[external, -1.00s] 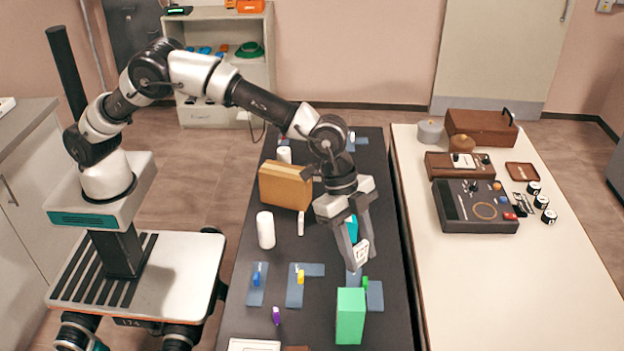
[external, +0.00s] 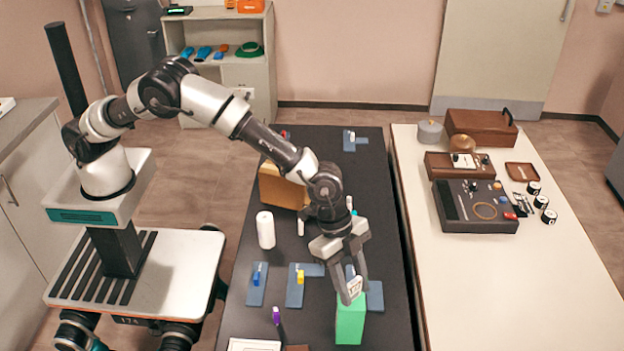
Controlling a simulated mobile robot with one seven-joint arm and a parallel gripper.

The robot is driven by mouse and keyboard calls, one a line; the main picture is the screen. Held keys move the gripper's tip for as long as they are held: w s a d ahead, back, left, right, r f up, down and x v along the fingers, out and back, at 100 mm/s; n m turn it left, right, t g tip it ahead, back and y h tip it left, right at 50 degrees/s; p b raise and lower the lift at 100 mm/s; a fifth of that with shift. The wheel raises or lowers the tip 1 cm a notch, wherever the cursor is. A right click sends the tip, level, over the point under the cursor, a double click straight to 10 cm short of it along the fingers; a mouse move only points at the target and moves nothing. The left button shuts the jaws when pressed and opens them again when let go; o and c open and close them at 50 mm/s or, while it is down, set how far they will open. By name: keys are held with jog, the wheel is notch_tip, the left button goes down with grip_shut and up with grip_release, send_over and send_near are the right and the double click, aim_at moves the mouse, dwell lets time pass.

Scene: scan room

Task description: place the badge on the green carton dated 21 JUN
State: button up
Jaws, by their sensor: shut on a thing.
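The green carton (external: 350,324) stands upright near the front of the dark table; no date can be read on it from here. My gripper (external: 354,291) points down over the carton's top and is shut on the badge (external: 354,288), a small white piece with dark marks. The badge is at the carton's top edge in this view. I cannot tell whether it touches the carton. The fingers and badge hide part of the carton's top.
On the dark table (external: 240,312) are a tan case (external: 281,188), a white cylinder (external: 265,230), and blue mats with a blue piece (external: 257,278) and a yellow piece (external: 300,277). A purple piece (external: 276,315) is left of the carton. The pale table (external: 500,290) is clear in front.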

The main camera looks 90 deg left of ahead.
jog(key=shift+f, duration=0.15)
jog(key=o, duration=1)
